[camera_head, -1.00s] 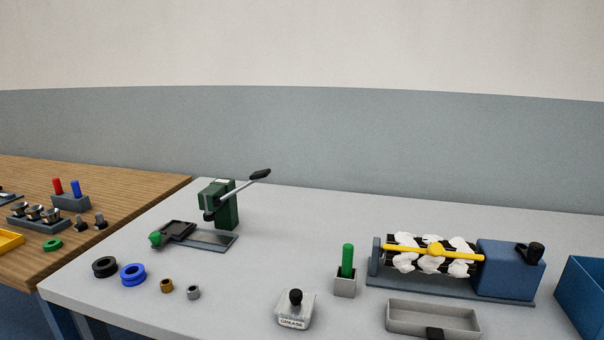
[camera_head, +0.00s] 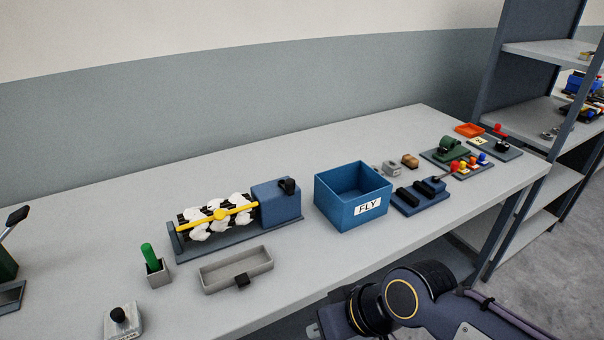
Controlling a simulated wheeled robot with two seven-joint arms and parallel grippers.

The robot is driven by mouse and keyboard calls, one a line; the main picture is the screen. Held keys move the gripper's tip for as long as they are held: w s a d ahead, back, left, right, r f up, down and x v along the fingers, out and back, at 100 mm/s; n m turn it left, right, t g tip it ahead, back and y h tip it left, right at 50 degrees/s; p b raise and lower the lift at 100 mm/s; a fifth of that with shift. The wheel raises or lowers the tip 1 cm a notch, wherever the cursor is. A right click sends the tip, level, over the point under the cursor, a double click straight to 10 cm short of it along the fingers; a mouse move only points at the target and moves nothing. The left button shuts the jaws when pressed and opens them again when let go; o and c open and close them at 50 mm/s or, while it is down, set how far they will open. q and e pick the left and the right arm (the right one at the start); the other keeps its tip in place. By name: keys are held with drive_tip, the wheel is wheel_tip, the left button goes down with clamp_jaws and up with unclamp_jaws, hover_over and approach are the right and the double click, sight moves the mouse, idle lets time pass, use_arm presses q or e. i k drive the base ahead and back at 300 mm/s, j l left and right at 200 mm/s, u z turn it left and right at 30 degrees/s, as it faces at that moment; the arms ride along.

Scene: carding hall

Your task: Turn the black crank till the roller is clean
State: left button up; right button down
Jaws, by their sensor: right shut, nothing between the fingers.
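The roller (camera_head: 232,213) is black and carries several clumps of white fluff, with a yellow bar lying along it. It is mounted on a blue-grey base, left of a blue housing (camera_head: 277,206). The black crank (camera_head: 288,186) sits at the top right of that housing, and nothing touches it. My right gripper (camera_head: 322,326) shows only in part at the bottom edge, in front of the table and well below the roller. It is shut and empty. My left gripper is not in view.
A blue FLY bin (camera_head: 350,215) stands right of the housing. A grey tray (camera_head: 218,283) lies in front of the roller, a green-handled tool (camera_head: 149,256) in a holder to its left. A grease pot (camera_head: 122,322) is at front left. Shelves (camera_head: 545,110) stand beyond the table's right end.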

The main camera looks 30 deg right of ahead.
sight(288, 185)
drive_tip(key=z, duration=0.95)
